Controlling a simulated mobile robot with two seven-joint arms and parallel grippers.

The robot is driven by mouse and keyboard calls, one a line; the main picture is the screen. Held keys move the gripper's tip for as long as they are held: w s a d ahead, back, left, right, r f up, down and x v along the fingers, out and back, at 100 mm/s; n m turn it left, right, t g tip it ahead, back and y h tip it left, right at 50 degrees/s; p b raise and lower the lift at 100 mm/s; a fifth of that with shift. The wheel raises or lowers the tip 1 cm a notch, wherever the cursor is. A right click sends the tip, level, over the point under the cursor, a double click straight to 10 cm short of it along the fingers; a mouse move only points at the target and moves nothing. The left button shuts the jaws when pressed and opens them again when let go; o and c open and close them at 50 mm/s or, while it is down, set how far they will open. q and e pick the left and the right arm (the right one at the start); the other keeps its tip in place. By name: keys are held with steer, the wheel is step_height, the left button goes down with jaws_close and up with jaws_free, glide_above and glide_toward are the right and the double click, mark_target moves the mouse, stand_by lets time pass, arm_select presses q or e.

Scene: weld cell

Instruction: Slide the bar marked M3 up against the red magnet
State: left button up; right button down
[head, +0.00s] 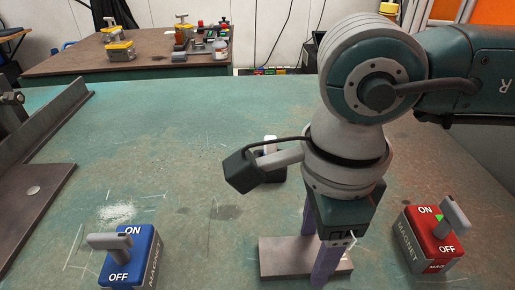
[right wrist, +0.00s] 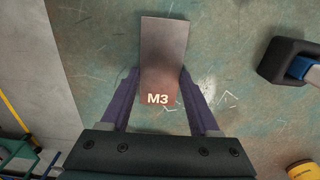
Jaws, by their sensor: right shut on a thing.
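The bar marked M3 (right wrist: 163,45) is a flat brown-grey steel bar. In the head view the bar (head: 283,258) lies on the green table, front right of centre. My right gripper (head: 314,258) points down and is shut across the bar's sides; in the right wrist view its purple fingers (right wrist: 158,75) flank the bar, with the M3 mark near the palm. The red magnet (head: 428,238), with a grey handle and ON/OFF labels, stands to the right of the bar, with a gap of bare table between. My left gripper is out of view.
A blue magnet (head: 131,262) stands at the front left. A dark holder with a white-topped item (head: 270,145) stands behind my right wrist. A steel angle rail (head: 45,125) is at the left. The table (head: 190,130) is mostly clear around the middle.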

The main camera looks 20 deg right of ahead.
mark_target(367, 254)
steer(key=shift+s+d, duration=0.15)
steer(key=shift+d, duration=0.4)
steer(key=shift+s+d, duration=0.15)
steer(key=shift+d, duration=0.35)
steer(key=shift+s+d+p, duration=0.15)
steer(key=shift+s+d, duration=0.1)
steer(key=shift+d, duration=0.4)
steer(key=shift+s+d+p, duration=0.15)
steer(key=shift+s+d, duration=0.05)
steer(key=shift+d, duration=0.45)
steer(key=shift+s+d, duration=0.1)
steer(key=shift+d, duration=0.4)
steer(key=shift+s+d, duration=0.3)
steer(key=shift+d, duration=0.5)
steer(key=shift+a, duration=0.1)
